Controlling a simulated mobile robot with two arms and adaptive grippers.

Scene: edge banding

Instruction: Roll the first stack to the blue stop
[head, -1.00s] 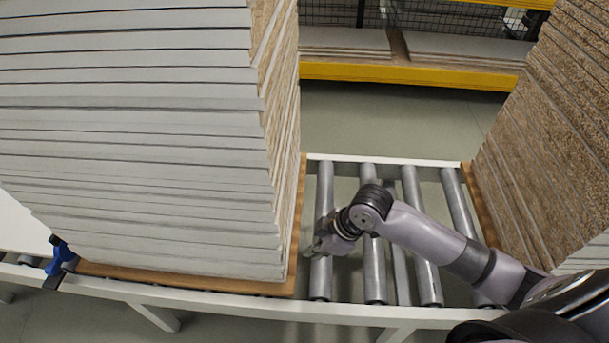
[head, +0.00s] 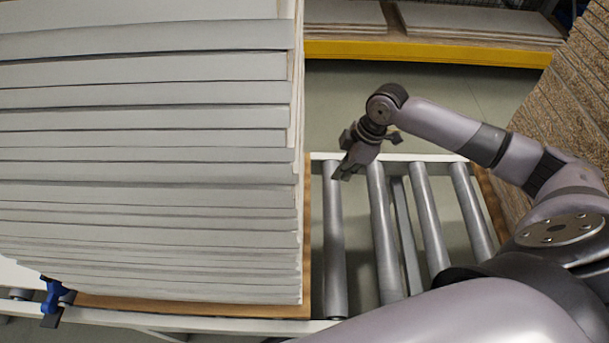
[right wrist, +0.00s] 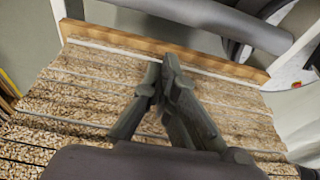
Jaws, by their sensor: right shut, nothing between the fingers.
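The first stack, a tall pile of grey-white boards (head: 150,170), fills the left of the head view on a brown base board (head: 200,306) on the rollers. The blue stop (head: 50,295) is on the near rail by the base board's left end. Whether they touch is unclear. My right gripper (head: 342,174) is right of this stack, above the rollers and toward the far rail. It is shut and empty, pointing down and left. In the right wrist view its closed fingertips (right wrist: 168,62) are in front of raw chipboard edges (right wrist: 90,85); contact is unclear. My left gripper is out of view.
Bare rollers (head: 425,220) lie between the first stack and a second chipboard stack (head: 575,100) at right. A white far rail (head: 410,157) edges the conveyor. Behind it are open floor and a yellow-edged shelf (head: 430,52) with boards.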

